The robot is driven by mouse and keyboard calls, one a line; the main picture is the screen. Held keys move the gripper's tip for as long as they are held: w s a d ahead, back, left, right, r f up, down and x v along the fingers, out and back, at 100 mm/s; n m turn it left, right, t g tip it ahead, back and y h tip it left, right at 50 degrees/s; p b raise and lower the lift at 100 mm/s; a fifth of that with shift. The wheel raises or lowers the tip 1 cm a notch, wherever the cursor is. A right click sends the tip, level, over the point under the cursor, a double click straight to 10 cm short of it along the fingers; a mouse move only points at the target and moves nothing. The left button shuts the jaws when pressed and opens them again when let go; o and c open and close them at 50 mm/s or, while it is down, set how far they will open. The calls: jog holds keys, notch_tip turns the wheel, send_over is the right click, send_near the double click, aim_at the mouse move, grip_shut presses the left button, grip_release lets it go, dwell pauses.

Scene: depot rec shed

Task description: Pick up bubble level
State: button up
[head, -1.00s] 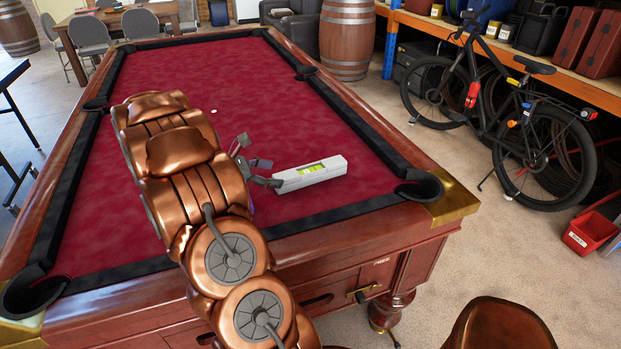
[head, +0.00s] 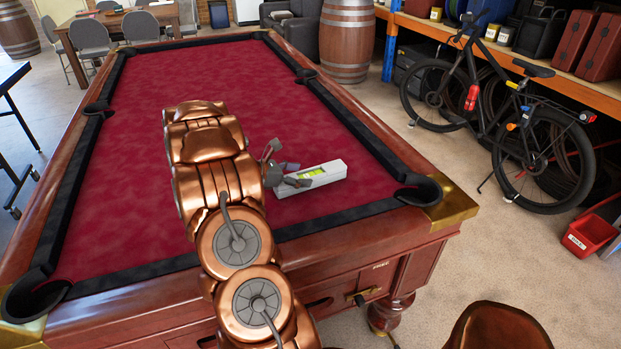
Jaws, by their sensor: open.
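The bubble level (head: 325,175) is a white bar with a yellow-green vial window. It lies on the red cloth of the pool table (head: 130,220), near the table's right front corner. My gripper (head: 291,175) is open at the left end of the level, with its grey fingers overlapping that end in the head view. I cannot tell whether the fingers touch the level or are on both sides of it. My copper-coloured arm hides part of the cloth to the left.
The table's black cushions and wooden rails surround the cloth, with a corner pocket (head: 421,190) right of the level. A bicycle (head: 500,110) stands on the floor at the right, near a red bin (head: 589,235). The cloth behind the level is clear.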

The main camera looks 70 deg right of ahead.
jog(key=shift+s+d, duration=0.1)
grip_shut()
dwell(0.7)
